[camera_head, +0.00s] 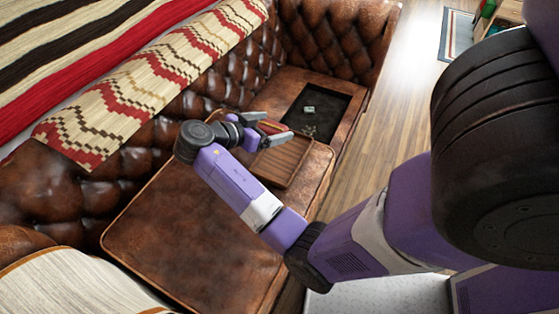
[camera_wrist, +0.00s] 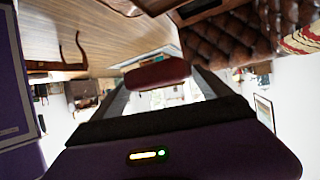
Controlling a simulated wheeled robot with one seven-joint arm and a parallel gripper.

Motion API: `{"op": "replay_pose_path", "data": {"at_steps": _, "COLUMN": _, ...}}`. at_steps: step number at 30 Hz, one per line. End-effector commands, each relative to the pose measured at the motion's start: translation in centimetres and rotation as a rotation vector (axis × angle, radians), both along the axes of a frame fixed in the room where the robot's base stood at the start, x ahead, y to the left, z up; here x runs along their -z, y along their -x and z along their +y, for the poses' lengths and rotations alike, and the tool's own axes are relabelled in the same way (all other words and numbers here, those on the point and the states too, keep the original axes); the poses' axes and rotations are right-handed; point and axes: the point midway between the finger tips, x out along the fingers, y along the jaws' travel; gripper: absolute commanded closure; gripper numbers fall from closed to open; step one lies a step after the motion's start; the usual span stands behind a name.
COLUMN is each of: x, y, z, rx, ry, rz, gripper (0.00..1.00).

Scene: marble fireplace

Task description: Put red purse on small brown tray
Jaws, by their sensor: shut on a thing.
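The red purse (camera_head: 270,127) is held between the fingers of my gripper (camera_head: 276,128), which is shut on it. In the wrist view the dark red purse (camera_wrist: 157,74) sits across the fingertips and looks rounded and small. The small brown tray (camera_head: 283,165), with a ribbed bottom, lies on the leather sofa seat just below and beside my gripper in the head view. The purse appears above the tray's far left part; the height between them is hard to tell. My gripper hides part of the tray's far edge.
The tufted sofa backrest (camera_head: 225,75) rises at the left. The near seat cushion (camera_head: 185,240) is bare.

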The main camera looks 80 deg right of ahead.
Motion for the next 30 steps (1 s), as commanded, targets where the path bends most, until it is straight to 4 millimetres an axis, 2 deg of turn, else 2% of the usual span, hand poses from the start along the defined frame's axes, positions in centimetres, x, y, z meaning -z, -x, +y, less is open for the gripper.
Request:
{"op": "replay_pose_path", "data": {"at_steps": 15, "x": 12.2, "y": 0.1, "z": 0.1, "rx": -0.001, "ry": -0.004, "rz": 0.006, "gripper": 0.54}}
{"op": "replay_pose_path", "data": {"at_steps": 19, "x": 14.4, "y": 0.0, "z": 0.1, "rx": -0.001, "ry": -0.003, "rz": 0.004, "gripper": 0.54}}
{"op": "replay_pose_path", "data": {"at_steps": 26, "x": 16.2, "y": 0.0, "z": 0.0, "rx": -0.002, "ry": -0.002, "rz": 0.003, "gripper": 0.54}}
{"op": "replay_pose_path", "data": {"at_steps": 30, "x": 18.2, "y": 0.0, "z": 0.0, "rx": -0.001, "ry": -0.003, "rz": 0.004, "gripper": 0.54}}
